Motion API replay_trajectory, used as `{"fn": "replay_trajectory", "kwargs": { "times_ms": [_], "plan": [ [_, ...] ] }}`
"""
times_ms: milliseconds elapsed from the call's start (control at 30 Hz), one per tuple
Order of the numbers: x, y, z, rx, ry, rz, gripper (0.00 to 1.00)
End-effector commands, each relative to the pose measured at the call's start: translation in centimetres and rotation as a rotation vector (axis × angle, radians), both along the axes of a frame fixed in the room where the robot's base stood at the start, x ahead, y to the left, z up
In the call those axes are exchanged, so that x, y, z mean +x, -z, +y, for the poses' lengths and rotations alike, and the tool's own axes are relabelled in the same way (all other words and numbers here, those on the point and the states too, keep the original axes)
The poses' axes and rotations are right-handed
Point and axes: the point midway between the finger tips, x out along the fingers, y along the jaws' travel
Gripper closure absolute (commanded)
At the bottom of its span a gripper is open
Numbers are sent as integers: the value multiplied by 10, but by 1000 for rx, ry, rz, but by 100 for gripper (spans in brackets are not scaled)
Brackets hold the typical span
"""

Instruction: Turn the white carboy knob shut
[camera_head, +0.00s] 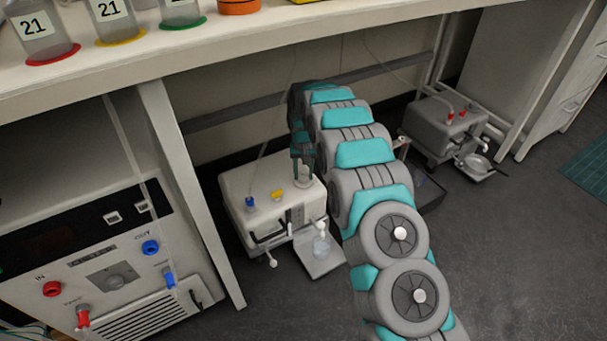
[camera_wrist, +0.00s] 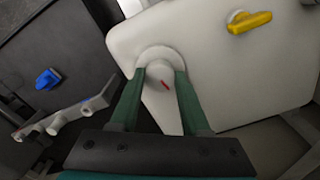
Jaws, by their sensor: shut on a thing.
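The white carboy (camera_head: 240,220) stands on the floor under the bench in the head view. Its pale top also fills much of the wrist view (camera_wrist: 225,80). The white knob (camera_wrist: 160,70) is round with a short red mark and sits on a round base on that top. My gripper (camera_wrist: 162,82) has its two green fingers on either side of the knob, shut on it. In the head view my gripper (camera_head: 303,168) reaches down onto the carboy's top, and my arm hides part of its right side.
A yellow fitting (camera_head: 278,195) and a blue fitting (camera_head: 250,202) are on the carboy top. A pale tray (camera_head: 322,262) is at its front. A grey carboy (camera_head: 440,125) with red fittings stands behind right. A bench leg (camera_head: 195,190) is at left.

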Motion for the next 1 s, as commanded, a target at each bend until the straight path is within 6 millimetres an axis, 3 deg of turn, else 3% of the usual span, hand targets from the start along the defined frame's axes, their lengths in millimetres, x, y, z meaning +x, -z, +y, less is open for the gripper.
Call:
{"fn": "replay_trajectory", "kwargs": {
  "times_ms": [400,1000],
  "plan": [
    [1,0,0,1,234,-3,100],
    [1,-1,0,1,285,-2,100]
  ]
}}
